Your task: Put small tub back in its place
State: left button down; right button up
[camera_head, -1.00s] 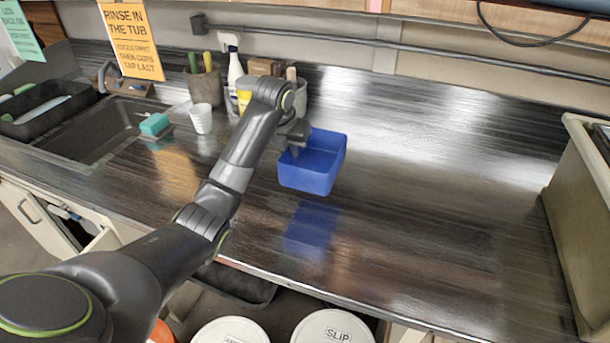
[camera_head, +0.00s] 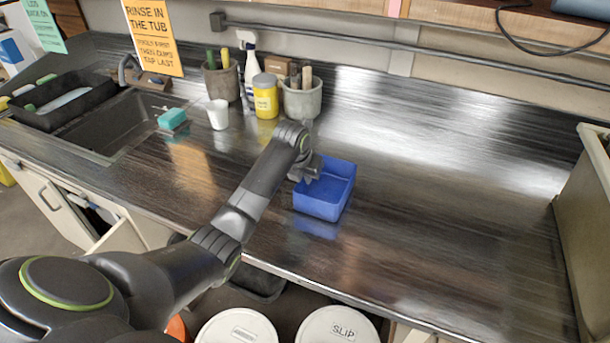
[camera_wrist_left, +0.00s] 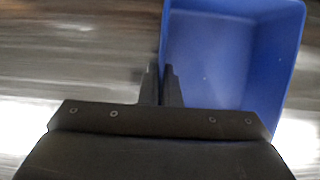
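The small tub (camera_head: 326,188) is blue, empty and open at the top. It is upright over the dark counter (camera_head: 430,210), right of the middle of the sink side. Its reflection shows close below it; I cannot tell whether its base touches the counter. My left gripper (camera_head: 312,172) is shut on the tub's left wall. In the left wrist view the fingers (camera_wrist_left: 161,85) straddle that wall, and the tub's inside (camera_wrist_left: 225,70) lies to their right. My right gripper is not in view.
A white cup (camera_head: 218,114), a yellow jar (camera_head: 265,96), a spray bottle (camera_head: 250,72) and tool pots (camera_head: 302,98) stand behind. The sink (camera_head: 118,125) is at left, with a teal sponge (camera_head: 172,118) beside it. A large beige bin (camera_head: 590,225) stands at right. The counter between is clear.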

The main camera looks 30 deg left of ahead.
pick_arm(q)
jog(key=shift+f, duration=0.2)
jog(key=c, duration=1.6)
grip_release()
jog(key=shift+r, duration=0.1)
jog(key=shift+c, duration=0.2)
jog(key=shift+r, duration=0.1)
